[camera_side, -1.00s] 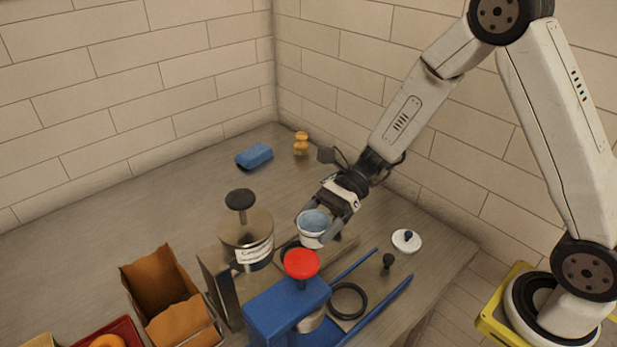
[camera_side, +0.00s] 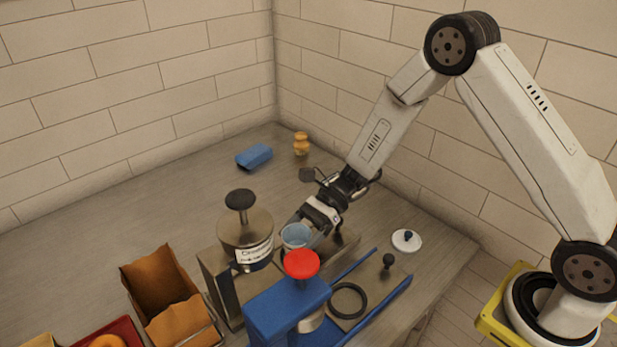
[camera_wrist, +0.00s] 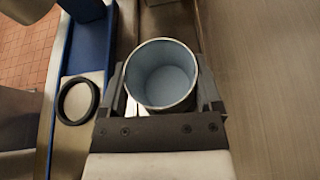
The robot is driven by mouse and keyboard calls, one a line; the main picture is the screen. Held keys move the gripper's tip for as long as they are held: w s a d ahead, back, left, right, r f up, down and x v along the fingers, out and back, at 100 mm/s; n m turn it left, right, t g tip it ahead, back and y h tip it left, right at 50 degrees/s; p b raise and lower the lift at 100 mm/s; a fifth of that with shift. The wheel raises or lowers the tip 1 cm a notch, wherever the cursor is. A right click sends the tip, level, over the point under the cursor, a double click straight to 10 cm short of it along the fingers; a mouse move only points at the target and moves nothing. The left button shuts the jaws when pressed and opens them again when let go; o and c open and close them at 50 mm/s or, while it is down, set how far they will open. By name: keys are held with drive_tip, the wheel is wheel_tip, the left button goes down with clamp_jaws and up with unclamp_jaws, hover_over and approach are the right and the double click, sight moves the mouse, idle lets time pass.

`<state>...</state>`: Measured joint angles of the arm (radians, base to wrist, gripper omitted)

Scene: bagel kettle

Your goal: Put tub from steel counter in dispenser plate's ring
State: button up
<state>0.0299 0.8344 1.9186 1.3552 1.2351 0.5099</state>
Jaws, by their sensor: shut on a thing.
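The tub (camera_side: 296,237), a small cup with a blue-grey inside and a pale rim, is between the fingers of my gripper (camera_side: 308,230). It is upright and looks empty in the wrist view (camera_wrist: 160,75). My gripper is shut on it. The dispenser (camera_side: 245,233), a labelled steel canister with a dark knob, stands just left of the tub. Its steel plate (camera_side: 344,240) runs out to the right under the tub. The plate's ring is hidden behind the tub and the red knob. I cannot tell whether the tub touches the plate.
A blue press (camera_side: 285,308) with a red knob (camera_side: 301,264) stands in front, close to the tub. A black ring (camera_side: 348,301) lies between its blue rails. A white lid (camera_side: 407,240) is at right. The counter behind is mostly clear around a blue sponge (camera_side: 254,156).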

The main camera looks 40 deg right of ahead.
drive_tip(key=shift+f, duration=1)
drive_tip(key=shift+f, duration=0.1)
drive_tip(key=o, duration=1)
drive_tip(key=shift+c, duration=0.2)
drive_tip(key=v, duration=1.2)
drive_tip(key=shift+r, duration=0.2)
